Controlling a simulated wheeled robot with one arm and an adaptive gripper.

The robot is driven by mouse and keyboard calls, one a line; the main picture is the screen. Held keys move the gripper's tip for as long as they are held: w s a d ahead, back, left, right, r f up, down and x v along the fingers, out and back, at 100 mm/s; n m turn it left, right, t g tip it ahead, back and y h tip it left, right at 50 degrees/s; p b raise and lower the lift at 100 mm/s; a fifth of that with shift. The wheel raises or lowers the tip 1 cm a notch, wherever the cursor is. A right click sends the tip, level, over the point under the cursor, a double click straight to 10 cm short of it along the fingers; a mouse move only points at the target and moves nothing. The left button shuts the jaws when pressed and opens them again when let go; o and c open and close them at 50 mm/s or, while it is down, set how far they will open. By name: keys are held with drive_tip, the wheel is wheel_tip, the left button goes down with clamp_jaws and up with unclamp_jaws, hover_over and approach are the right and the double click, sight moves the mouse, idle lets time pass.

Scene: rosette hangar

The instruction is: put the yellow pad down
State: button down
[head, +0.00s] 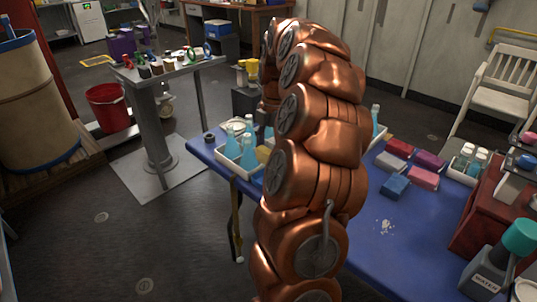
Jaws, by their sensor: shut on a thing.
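A yellow patch (263,154), which looks like part of the yellow pad, shows just left of my copper arm, beside the white tray of bottles. The rest of it is hidden behind the arm. My gripper is hidden behind my own arm, which rises through the middle of the head view and bends down on its far side. I cannot see whether the pad is in the gripper or touches the blue table (385,255).
A red pad (399,147), purple pad (429,160), pink pad (423,178) and blue pad (395,186) lie right of the arm. A bottle tray (227,160) stands left. White crumbs (384,226) lie on the table. A dark red box (480,215) and water bottle (500,258) stand right.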

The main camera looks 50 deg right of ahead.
sight(268, 158)
drive_tip(key=shift+w+d+f, duration=0.15)
drive_tip(key=shift+f, duration=1.7)
drive_tip(key=shift+f, duration=0.6)
drive_tip(key=shift+c, duration=1.9)
unclamp_jaws()
drive_tip(key=shift+r, duration=0.1)
wheel_tip(268, 158, up, 13)
drive_tip(key=d, duration=0.1)
drive_tip(key=shift+d+p, duration=0.2)
drive_tip(key=shift+p, duration=0.1)
